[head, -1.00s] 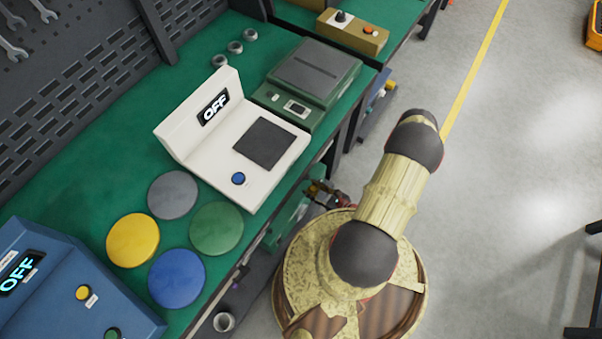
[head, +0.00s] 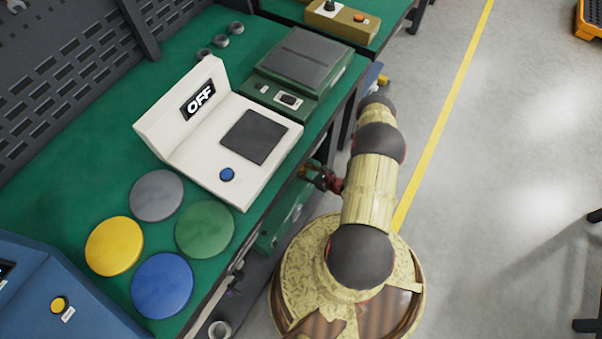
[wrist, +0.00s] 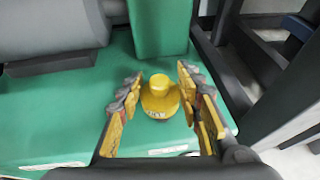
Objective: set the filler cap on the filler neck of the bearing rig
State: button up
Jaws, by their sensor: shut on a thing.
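The yellow filler cap (wrist: 158,97), a round base with a narrower knob and a label on its front, shows between my fingers in the wrist view. My gripper (wrist: 159,80) is shut on it, with one yellow-padded finger on each side. Below and around it is the flat green top of what looks like the bearing rig (wrist: 65,118). The filler neck cannot be made out, and whether the cap touches the green surface is unclear. In the head view my gripper (head: 316,176) is small beside the bench's right edge, above a green body (head: 285,222) low at the bench side.
In the wrist view a grey cylinder (wrist: 55,28) stands upper left, a green block (wrist: 161,25) behind the cap, and dark frame bars (wrist: 225,75) at right. In the head view, the bench holds coloured discs (head: 205,229) and a white OFF tester (head: 195,150).

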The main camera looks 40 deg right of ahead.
aim_at(301, 171)
jog(key=shift+w+d+f+b, duration=0.15)
jog(key=shift+f+b, duration=0.45)
jog(key=shift+f, duration=1.1)
jog(key=shift+f, duration=0.1)
jog(key=o, duration=0.9)
jog(key=shift+o, duration=0.2)
jog(key=shift+r, duration=0.2)
jog(key=p+v, duration=0.4)
jog(key=v, duration=0.8)
jog(key=shift+f, duration=0.15)
